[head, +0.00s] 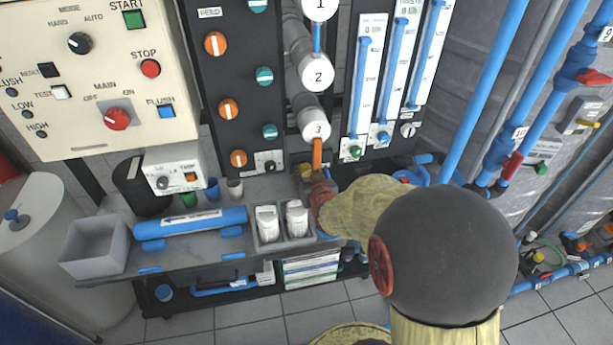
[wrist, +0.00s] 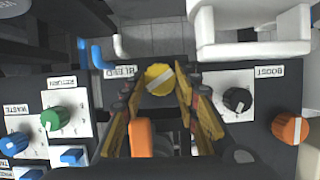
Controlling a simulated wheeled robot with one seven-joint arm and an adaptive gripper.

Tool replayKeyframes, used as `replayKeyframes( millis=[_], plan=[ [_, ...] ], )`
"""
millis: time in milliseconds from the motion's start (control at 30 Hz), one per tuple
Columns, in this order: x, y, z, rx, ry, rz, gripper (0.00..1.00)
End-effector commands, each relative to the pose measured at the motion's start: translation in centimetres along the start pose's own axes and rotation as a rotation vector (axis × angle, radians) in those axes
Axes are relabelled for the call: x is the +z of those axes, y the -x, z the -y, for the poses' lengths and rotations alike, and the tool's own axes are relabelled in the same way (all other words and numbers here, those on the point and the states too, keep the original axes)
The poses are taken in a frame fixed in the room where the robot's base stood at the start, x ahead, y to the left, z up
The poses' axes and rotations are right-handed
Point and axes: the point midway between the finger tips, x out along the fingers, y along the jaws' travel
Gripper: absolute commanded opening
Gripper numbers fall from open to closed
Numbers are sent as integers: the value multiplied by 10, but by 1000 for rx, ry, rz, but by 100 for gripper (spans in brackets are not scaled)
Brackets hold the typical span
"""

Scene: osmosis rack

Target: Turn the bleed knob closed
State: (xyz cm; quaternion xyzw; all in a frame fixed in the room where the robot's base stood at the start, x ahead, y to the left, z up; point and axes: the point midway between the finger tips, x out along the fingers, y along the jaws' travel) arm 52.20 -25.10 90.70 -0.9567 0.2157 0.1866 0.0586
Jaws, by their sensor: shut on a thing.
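The bleed knob (wrist: 159,79) is round and yellow with a pale line slanting across its face. It sits beside a label reading BLEED (wrist: 120,72) in the wrist view. My gripper (wrist: 160,82) has one finger on each side of the knob and is shut on it. In the head view my gripper (head: 319,188) reaches in at the lower end of the rack, below the white cylinder marked 3. My arm and gripper hide most of the knob there.
An orange pipe (wrist: 140,137) lies close to the fingers and also shows in the head view (head: 317,153). A black BOOST knob (wrist: 237,99), an orange knob (wrist: 290,128) and a green RETURN knob (wrist: 55,118) are nearby. A grey shelf with a blue cylinder (head: 190,222) is to the left.

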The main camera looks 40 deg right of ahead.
Motion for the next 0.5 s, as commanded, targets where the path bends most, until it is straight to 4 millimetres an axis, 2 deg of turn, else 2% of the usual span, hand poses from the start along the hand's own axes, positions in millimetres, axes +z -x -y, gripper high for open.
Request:
replayKeyframes(
  millis=[500],
  plan=[
    [0,1,-4,-154,-381,4,6]
  ],
)
